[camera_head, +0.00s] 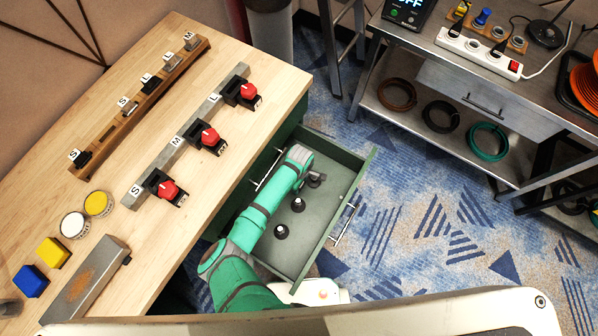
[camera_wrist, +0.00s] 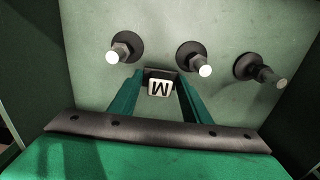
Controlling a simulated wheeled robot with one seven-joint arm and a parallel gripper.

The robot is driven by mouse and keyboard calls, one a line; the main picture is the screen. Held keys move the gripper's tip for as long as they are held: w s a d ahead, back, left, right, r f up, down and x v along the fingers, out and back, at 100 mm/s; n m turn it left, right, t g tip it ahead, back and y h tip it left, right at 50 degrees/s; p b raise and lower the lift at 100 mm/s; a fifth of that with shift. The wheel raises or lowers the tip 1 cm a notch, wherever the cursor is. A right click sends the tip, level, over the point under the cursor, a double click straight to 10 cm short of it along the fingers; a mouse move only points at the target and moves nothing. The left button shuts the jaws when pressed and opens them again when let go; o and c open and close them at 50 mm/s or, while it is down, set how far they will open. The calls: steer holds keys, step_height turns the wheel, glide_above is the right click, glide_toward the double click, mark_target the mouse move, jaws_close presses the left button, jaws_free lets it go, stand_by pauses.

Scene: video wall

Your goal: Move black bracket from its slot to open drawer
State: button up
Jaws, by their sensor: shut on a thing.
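My gripper (camera_wrist: 160,80) shows in the wrist view with its two green fingers closed on a small dark piece, the black bracket (camera_wrist: 161,74), which carries a white tag marked M. The held piece is over the floor of the open green drawer (camera_head: 341,213), close to a row of three dark pegs. I cannot tell whether it touches the drawer floor. In the head view my green arm reaches over the drawer, and the fingers and bracket are hidden under it. The drawer's grey-green floor also shows in the wrist view (camera_wrist: 240,35).
Dark pegs (camera_head: 281,231) stand in the drawer. On the wooden table (camera_head: 150,215) are a wooden rail (camera_head: 117,125) with several tagged pieces and a grey rail (camera_head: 163,158) with red-knobbed clamps. A metal bench (camera_head: 455,85) stands at right, with blue carpet between.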

steer(key=shift+f, duration=1.1)
steer(key=o, duration=1.2)
steer(key=shift+f, duration=0.1)
